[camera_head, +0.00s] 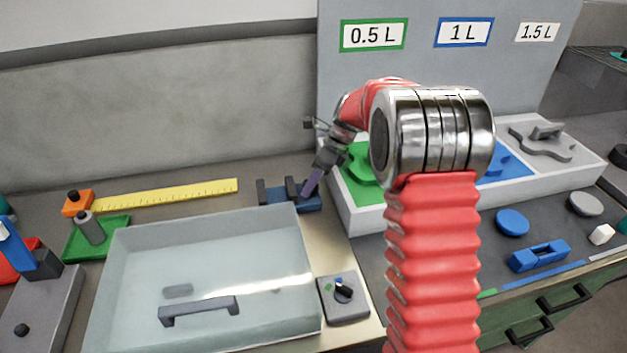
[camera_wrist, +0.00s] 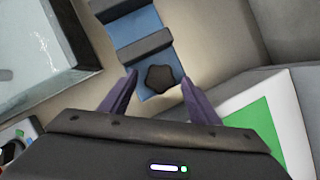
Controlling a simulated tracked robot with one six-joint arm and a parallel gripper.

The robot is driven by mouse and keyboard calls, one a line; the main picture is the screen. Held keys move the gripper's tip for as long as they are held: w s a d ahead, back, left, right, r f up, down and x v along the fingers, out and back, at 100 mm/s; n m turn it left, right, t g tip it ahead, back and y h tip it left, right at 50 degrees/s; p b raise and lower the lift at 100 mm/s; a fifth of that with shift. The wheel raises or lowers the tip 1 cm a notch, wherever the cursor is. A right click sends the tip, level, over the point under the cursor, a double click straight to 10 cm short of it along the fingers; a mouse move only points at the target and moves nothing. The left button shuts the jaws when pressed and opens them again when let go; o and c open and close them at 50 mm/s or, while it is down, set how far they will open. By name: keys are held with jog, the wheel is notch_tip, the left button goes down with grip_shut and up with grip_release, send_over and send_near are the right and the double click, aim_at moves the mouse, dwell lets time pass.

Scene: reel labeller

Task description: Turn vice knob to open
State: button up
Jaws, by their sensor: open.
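The small blue vice (camera_head: 275,201) with dark jaws stands on the bench behind the clear bin in the head view. In the wrist view the vice (camera_wrist: 134,28) runs up and left, and its dark star-shaped knob (camera_wrist: 161,79) sits at the near end. My gripper (camera_wrist: 159,77) is open, with one purple finger to each side of the knob in the picture. There are gaps between fingers and knob, and I cannot tell whether the fingertips are down at its height. In the head view my gripper (camera_head: 310,187) covers the vice's right end and hides the knob.
A clear bin (camera_head: 210,235) stands in front of the vice, with a grey switch box (camera_head: 345,298) right of it. A white tray (camera_head: 349,217) with green, blue and grey sections stands close to the right. A yellow ruler (camera_head: 165,194) lies left.

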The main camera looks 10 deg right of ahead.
jog(key=shift+f, duration=0.1)
jog(key=shift+c, duration=0.3)
jog(key=c, duration=1)
jog(key=shift+w+n, duration=0.1)
jog(key=shift+n, duration=0.3)
jog(key=n+g, duration=0.1)
jog(key=n, duration=0.2)
jog(key=shift+w+y, duration=0.15)
jog(key=shift+y, duration=0.25)
jog(key=n, duration=0.1)
jog(key=n+g, duration=0.1)
jog(key=n, duration=0.1)
jog(key=n+g, duration=0.1)
jog(key=shift+w+n, duration=0.25)
jog(key=shift+n, duration=0.15)
jog(key=n, duration=0.2)
jog(key=n+g, duration=0.1)
jog(key=n, duration=0.1)
jog(key=n+g+h, duration=0.1)
jog(key=n, duration=0.1)
jog(key=shift+w+a, duration=0.1)
jog(key=shift+w, duration=0.15)
jog(key=shift+n+g, duration=0.3)
jog(key=shift+n, duration=0.2)
jog(key=shift+a, duration=0.1)
